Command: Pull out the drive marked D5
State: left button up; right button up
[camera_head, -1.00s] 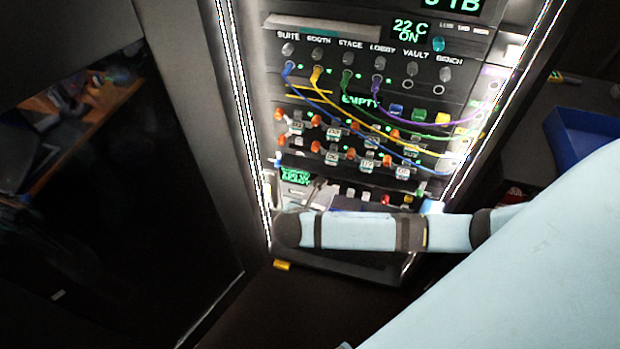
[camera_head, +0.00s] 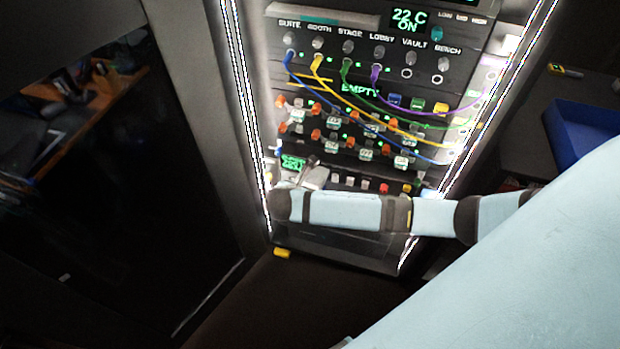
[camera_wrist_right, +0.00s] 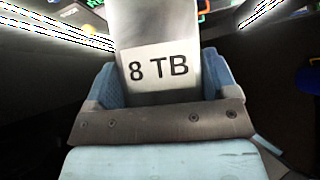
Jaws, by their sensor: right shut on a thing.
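My right gripper (camera_wrist_right: 164,80) is shut on a grey drive (camera_wrist_right: 155,25) with a white "8 TB" label. The drive stands up between the two blue fingers, and its far end runs out of the wrist view. No D5 mark shows on the visible face. In the head view my right arm crosses low from the right, its wrist at the lower left of the rack; a grey piece shows just above that wrist, but I cannot tell whether it is the drive. Drives with orange handles (camera_head: 317,135) sit in two rows; their small marks are unreadable. My left gripper is out of view.
Blue, yellow, green and purple cables (camera_head: 376,77) loop across the rack front above and over the drive rows. Bright light strips edge the rack on both sides. A blue tray (camera_head: 585,125) stands at the right. A yellow block (camera_head: 282,253) is below the rack.

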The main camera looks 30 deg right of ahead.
jog(key=w, duration=0.8)
